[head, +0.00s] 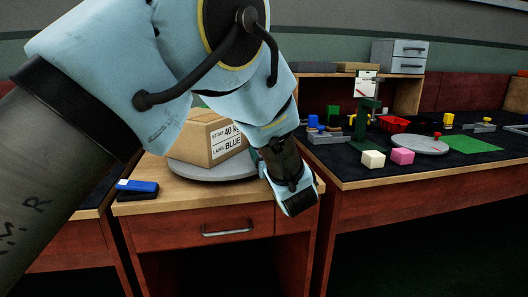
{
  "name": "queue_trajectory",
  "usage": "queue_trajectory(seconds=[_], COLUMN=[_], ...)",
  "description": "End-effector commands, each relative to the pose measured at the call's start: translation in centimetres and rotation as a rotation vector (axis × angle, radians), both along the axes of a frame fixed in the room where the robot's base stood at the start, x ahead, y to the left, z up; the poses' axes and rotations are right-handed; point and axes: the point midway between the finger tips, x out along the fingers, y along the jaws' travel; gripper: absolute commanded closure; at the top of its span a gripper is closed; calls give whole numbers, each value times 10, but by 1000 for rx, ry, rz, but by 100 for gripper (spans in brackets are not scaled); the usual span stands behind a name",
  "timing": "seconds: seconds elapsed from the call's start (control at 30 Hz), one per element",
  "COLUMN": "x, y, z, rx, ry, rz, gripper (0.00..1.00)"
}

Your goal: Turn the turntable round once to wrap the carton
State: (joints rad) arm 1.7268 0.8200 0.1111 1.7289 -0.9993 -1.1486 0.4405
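The carton (209,141) is a brown box with a label reading "STRAP 40 kg" and "LABEL BLUE". It sits on a round grey turntable (205,173) on the wooden desk top, partly hidden behind my arm. My gripper (299,203) hangs at the right front of the turntable, near the desk's right edge, pointing down. Its fingers are dark and small here, and I cannot tell whether they are open or shut. I cannot tell whether it touches the turntable's rim.
A dark holder with a blue top (137,188) lies at the desk's front left. A drawer handle (228,230) is below. The right bench carries a white cube (373,159), a pink cube (402,156), a grey disc (419,144), a red bin (395,122) and a green stand (365,120).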

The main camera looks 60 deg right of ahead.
Motion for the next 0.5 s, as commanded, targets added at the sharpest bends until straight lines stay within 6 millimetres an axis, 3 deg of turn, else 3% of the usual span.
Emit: queue_trajectory(seconds=[0.5], x=[-64], y=[61], z=[0], rx=[0], ry=[0], rz=[-2], gripper=[35])
